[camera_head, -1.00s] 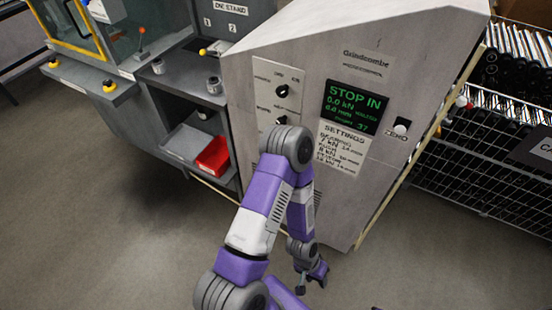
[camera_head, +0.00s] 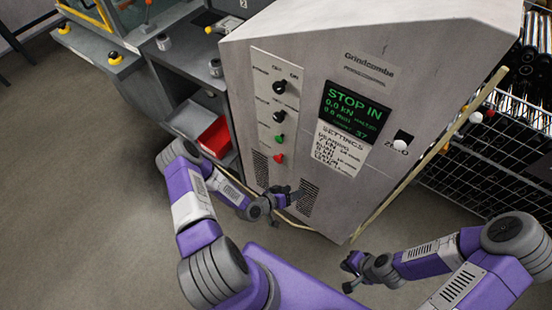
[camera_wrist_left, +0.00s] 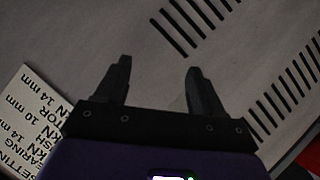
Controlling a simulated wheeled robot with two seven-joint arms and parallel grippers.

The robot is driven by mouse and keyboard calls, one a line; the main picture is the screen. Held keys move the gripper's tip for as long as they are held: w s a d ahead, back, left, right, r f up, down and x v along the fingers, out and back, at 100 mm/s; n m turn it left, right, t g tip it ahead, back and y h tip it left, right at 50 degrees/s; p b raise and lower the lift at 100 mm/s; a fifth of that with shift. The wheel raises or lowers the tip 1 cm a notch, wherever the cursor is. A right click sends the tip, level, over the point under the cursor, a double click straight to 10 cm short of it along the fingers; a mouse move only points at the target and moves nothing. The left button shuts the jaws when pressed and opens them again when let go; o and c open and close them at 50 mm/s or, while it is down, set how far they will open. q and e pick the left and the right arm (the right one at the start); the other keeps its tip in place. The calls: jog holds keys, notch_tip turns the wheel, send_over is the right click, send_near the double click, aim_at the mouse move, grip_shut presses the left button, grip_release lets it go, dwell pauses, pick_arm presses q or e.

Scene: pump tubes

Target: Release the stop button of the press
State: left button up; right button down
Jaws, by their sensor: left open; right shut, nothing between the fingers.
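The grey cabinet (camera_head: 375,85) has a green-lit screen (camera_head: 352,107) reading "STOP IN". Its left panel carries two black knobs (camera_head: 279,87), a green control (camera_head: 279,139) and a red control (camera_head: 278,158) at the bottom. No legible label marks any of these as the stop button. My left gripper (camera_head: 291,194) is in front of the lower cabinet front, below and right of the red control. In the left wrist view it is open and empty (camera_wrist_left: 160,78), facing vent slots (camera_wrist_left: 185,25). My right gripper (camera_head: 350,272) is shut and empty, low at the right.
Yellow-collared buttons (camera_head: 115,58) sit on the bench edge at the left. A red bin (camera_head: 215,137) lies on the shelf beside the cabinet. A settings sheet (camera_head: 338,150) is under the screen. A wire rack (camera_head: 495,175) stands at the right. The floor at left is clear.

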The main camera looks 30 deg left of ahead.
aim_at(277, 161)
pick_arm(q)
jog(key=a+r+n+t+y+p, duration=0.1)
jog(key=a+r+t+y, duration=0.15)
jog(key=a, duration=0.35)
jog(key=a+r+t+y, duration=0.1)
jog(key=a+t, duration=0.3)
jog(key=a, duration=0.1)
jog(key=shift+y, duration=0.25)
jog(key=w, duration=0.7)
jog(key=shift+d+r+b, duration=0.15)
jog(key=shift+d+b, duration=0.05)
jog(key=shift+b, duration=0.1)
jog(key=shift+c, duration=0.4)
